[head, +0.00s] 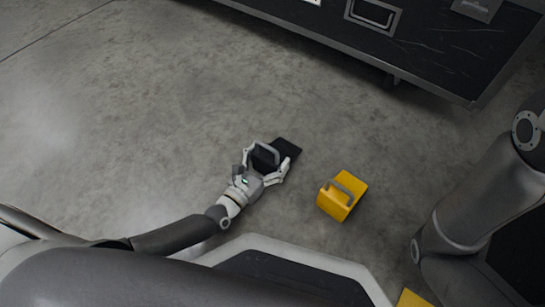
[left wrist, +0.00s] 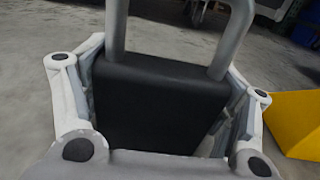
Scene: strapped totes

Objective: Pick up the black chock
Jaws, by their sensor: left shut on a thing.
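The black chock (head: 286,148) is a dark wedge with a grey loop handle, on the concrete floor in the middle of the head view. My left gripper (head: 268,163) is around it, one finger on each side, and is shut on it. In the left wrist view the chock's black body (left wrist: 158,100) fills the space between the fingers, and its grey handle rises at the top. Whether the chock touches the floor I cannot tell. My right gripper is not in view; only part of my right arm shows at the right.
A yellow chock (head: 341,196) with a grey handle stands on the floor to the right of my left gripper. It also shows at the right edge of the left wrist view (left wrist: 294,124). A large black case (head: 330,45) with metal edging stands at the back. Floor to the left is clear.

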